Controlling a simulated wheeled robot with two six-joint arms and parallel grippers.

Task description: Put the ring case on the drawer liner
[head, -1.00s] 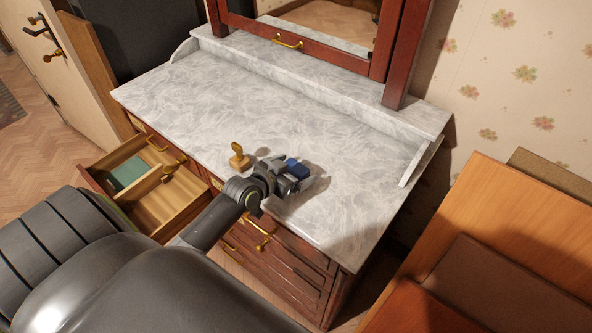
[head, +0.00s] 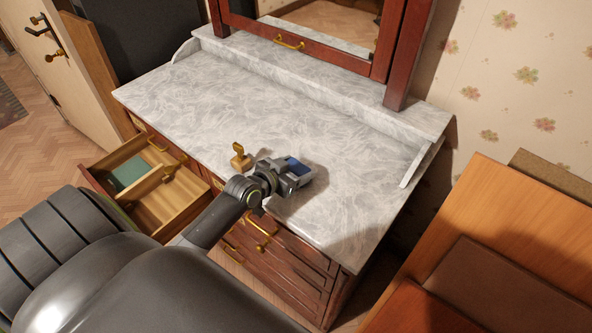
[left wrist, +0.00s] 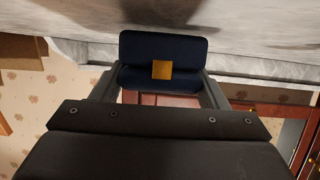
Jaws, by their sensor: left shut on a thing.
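The ring case (head: 299,167) is a small dark blue box at my left gripper, over the front part of the marble top. In the left wrist view the case (left wrist: 163,50) shows a gold clasp (left wrist: 162,70) and sits between the two fingers. My left gripper (head: 294,174) is shut on it. I cannot tell whether the case touches the marble. The drawer liner (head: 127,172) looks like a green sheet in the far left compartment of the open drawer (head: 181,208), left of the gripper. My right gripper is not in view.
A small golden-brown object (head: 240,157) stands on the marble top (head: 215,100), left of the gripper. A mirror (head: 325,22) rises behind. Brown boards (head: 500,240) stand at the right. Most of the marble is clear.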

